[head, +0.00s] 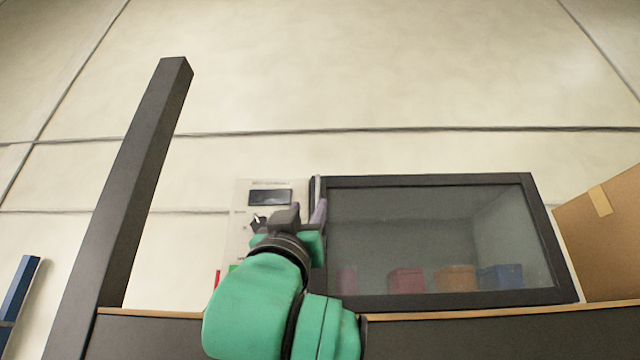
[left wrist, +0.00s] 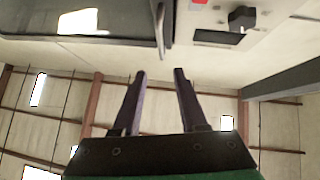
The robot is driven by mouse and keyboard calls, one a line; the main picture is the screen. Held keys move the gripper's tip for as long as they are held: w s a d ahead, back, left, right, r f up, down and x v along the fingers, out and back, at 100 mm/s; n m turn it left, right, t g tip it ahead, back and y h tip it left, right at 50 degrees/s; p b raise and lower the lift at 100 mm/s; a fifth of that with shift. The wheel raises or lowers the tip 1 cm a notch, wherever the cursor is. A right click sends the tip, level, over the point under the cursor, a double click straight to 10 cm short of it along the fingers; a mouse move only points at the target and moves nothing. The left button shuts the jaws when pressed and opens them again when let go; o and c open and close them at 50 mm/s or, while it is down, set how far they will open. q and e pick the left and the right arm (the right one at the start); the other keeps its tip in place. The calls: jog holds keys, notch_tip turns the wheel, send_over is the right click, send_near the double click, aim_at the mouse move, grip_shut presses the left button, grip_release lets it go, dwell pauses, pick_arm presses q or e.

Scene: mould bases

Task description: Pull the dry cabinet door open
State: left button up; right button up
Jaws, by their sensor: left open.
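The dry cabinet's door (head: 430,180) has a dark frame and a glass pane, and it looks shut. Its slim upright handle (head: 317,190) is at the door's left edge; the handle (left wrist: 161,32) also shows in the left wrist view. My left gripper (head: 308,212) is open in front of the handle's area, its lower part hidden by my gripper in the head view. In the left wrist view the fingertips (left wrist: 159,74) are apart, with nothing between them, and the handle lies beyond them, roughly in line with the gap. My right gripper is not in view.
A pale control panel (head: 243,205) with a display (head: 270,198) and a dark knob (left wrist: 242,18) adjoins the door's handle side. Several coloured boxes (head: 455,279) show behind the glass. A cardboard box (head: 605,235) stands at right; a dark post (head: 135,190) rises at left.

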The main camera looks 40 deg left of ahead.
aim_at(317, 194)
pick_arm(q)
jog(key=p+x, duration=0.2)
jog(key=x, duration=0.1)
jog(key=p+x, duration=0.2)
jog(key=x, duration=0.2)
jog(key=p+x, duration=0.2)
jog(key=x, duration=0.2)
jog(key=shift+w+a+f, duration=0.15)
jog(key=shift+a+f, duration=0.15)
jog(key=shift+s+d+r, duration=0.1)
jog(key=shift+s+d, duration=0.1)
jog(key=shift+s, duration=0.1)
jog(key=shift+d, duration=0.1)
jog(key=shift+w, duration=0.1)
jog(key=shift+c, duration=0.9)
jog(key=shift+w+a+f, duration=0.2)
jog(key=shift+w+a, duration=0.05)
jog(key=shift+a, duration=0.05)
grip_shut()
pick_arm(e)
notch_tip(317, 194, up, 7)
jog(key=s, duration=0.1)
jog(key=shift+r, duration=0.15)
pick_arm(q)
jog(key=shift+s+d, duration=0.1)
